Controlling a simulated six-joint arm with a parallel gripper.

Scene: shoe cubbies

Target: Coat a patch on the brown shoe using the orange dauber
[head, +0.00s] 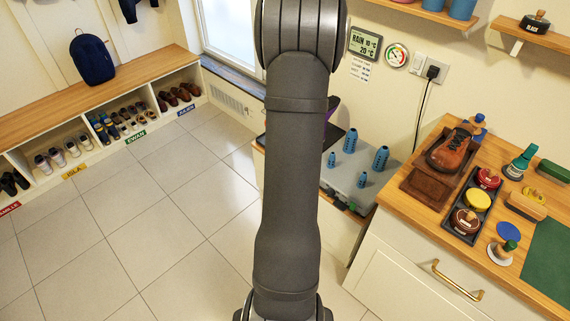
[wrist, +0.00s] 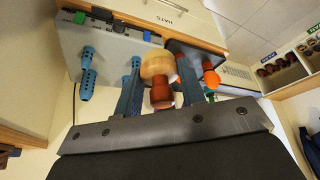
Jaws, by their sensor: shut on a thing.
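The brown shoe (head: 450,152) rests on a dark brown stand (head: 430,187) on the wooden counter at the right in the head view. My gripper (wrist: 160,92) shows in the wrist view with its two blue-grey fingers closed on a reddish-brown piece with a pale wooden knob, which I take as the orange dauber (wrist: 162,96). An orange ball (wrist: 212,79) shows just right of the right finger; I cannot tell whether it belongs to the held piece. In the head view my own arm hides the gripper. The shoe is not in the wrist view.
A dark tray (head: 453,231) of red, yellow and brown tins stands in front of the shoe. A brush (head: 526,204), a green-knobbed dauber (head: 509,247) and a green mat (head: 550,255) lie to the right. A grey unit with blue perforated posts (head: 350,141) stands left of the counter.

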